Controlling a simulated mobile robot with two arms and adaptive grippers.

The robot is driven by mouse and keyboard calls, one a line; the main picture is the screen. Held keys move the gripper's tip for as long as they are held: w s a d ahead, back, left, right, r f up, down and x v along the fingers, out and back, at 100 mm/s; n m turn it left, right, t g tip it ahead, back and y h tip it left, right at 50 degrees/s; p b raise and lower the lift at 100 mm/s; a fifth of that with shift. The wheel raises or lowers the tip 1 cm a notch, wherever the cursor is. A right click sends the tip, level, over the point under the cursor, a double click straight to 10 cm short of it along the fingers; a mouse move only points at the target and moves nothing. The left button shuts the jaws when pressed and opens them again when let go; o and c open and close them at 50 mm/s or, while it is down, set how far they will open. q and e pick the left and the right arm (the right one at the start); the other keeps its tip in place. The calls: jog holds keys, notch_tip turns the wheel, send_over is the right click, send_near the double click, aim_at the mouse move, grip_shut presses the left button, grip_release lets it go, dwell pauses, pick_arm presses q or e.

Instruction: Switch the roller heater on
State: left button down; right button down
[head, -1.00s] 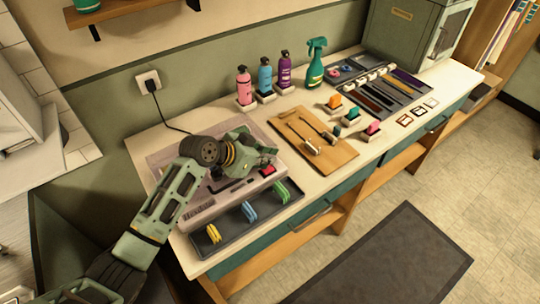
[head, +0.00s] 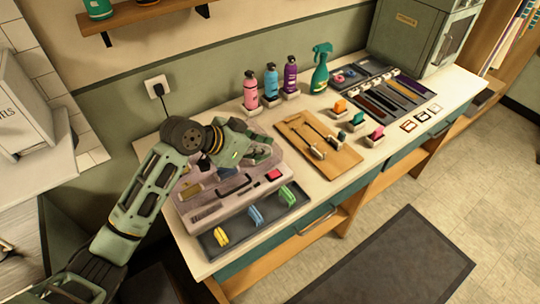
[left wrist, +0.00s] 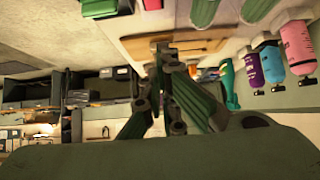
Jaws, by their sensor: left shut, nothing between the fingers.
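The roller heater (head: 215,203) is a low pinkish-grey box at the left end of the bench. A small red switch (head: 273,174) shows on its right part; its on or off position is too small to tell. My left gripper (head: 266,151) is shut and empty, above the heater's back right side and apart from the switch in the picture. The left wrist view shows its fingertips (left wrist: 163,48) together with nothing between them. My arm hides part of the heater's back. My right gripper is not in view.
A dark tray with coloured clips (head: 255,217) lies in front of the heater. A wooden board with tools (head: 335,163) is to its right. Pink, blue and purple bottles and a green spray bottle (head: 320,70) stand behind. A plug (head: 157,88) is on the wall.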

pick_arm(q)
jog(key=v, duration=0.3)
jog(key=shift+r, duration=0.35)
